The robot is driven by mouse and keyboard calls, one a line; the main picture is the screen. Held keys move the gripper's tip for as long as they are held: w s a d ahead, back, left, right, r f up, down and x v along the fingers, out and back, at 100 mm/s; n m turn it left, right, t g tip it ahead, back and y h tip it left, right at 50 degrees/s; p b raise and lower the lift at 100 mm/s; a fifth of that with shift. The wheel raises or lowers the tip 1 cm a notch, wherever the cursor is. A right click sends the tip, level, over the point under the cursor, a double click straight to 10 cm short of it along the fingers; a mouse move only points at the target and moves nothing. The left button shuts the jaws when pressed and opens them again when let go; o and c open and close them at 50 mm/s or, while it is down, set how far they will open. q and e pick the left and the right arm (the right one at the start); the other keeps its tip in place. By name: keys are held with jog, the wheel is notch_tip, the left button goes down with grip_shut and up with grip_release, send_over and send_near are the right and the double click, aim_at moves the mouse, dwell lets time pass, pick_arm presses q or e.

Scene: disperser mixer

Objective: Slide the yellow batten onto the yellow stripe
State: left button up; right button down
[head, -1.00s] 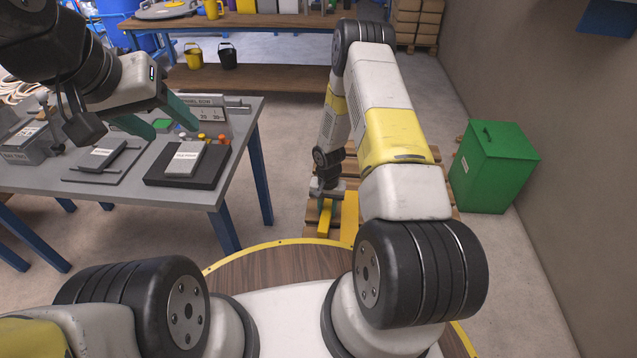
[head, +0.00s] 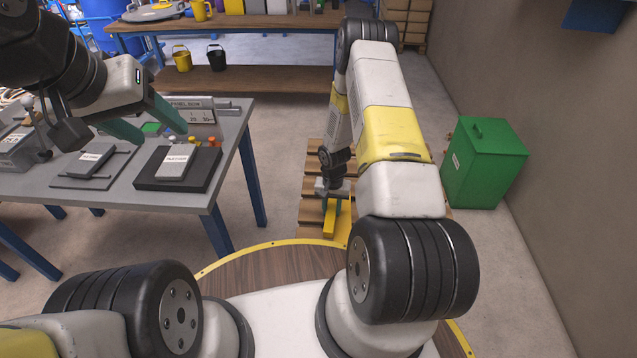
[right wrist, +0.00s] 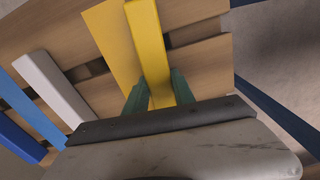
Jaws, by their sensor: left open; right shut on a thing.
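The yellow batten (right wrist: 147,38) lies low over the slatted wooden pallet, between the green fingers of my right gripper (right wrist: 158,92). The yellow stripe (right wrist: 108,35) is a flat band on the slats, directly left of the batten in the right wrist view. The batten appears to border or partly cover the stripe's edge; I cannot tell which. In the head view my right gripper (head: 332,203) is shut on the batten (head: 329,223), with the stripe (head: 346,222) just to its right, partly behind my arm. My left gripper (head: 163,132) is open and empty above the grey table.
A white batten (right wrist: 55,85) and a blue batten (right wrist: 32,118) lie farther left on the pallet in the right wrist view. A green bin (head: 485,165) stands right of the pallet. The grey table (head: 228,150) with blocks is at left.

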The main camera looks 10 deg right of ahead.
aim_at(343, 215)
jog(key=shift+s+d, duration=0.2)
jog(key=shift+d, duration=0.8)
jog(key=shift+s+d, duration=0.2)
jog(key=shift+d, duration=0.75)
jog(key=c, duration=1)
grip_release()
jog(key=shift+o, duration=0.2)
